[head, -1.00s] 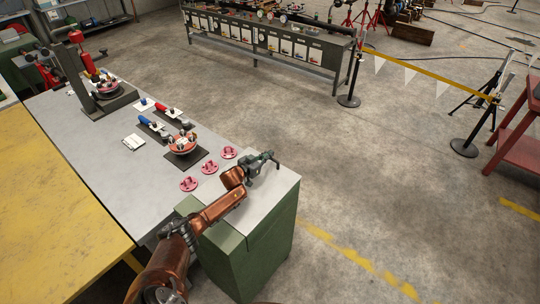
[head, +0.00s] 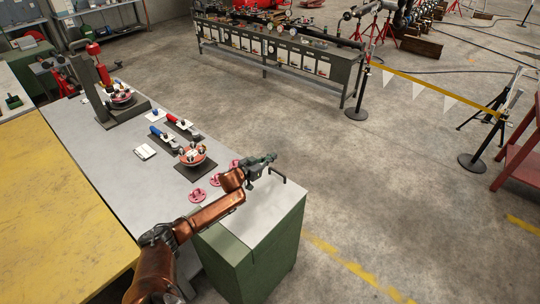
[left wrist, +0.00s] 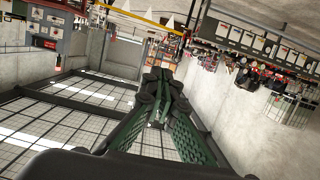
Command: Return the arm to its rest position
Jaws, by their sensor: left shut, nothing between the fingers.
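My left arm comes in from the bottom left of the head view, copper-coloured, and reaches over the near end of the bench. Its dark green gripper (head: 264,161) is shut and empty, in front of the green cabinet's pale top in the picture. In the left wrist view the two green fingers (left wrist: 158,82) are together with nothing between them. The orange-red flanged piece (head: 193,155) sits on a dark mat, left of the gripper and apart from it. My right gripper is not in view.
Pink discs (head: 197,195) lie beside the arm, one partly hidden by it. Red-handled (head: 180,122) and blue-handled (head: 156,131) tools lie farther back. A dark bent bar (head: 281,174) shows over the green cabinet (head: 250,260). The floor to the right is clear up to the barrier (head: 437,92).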

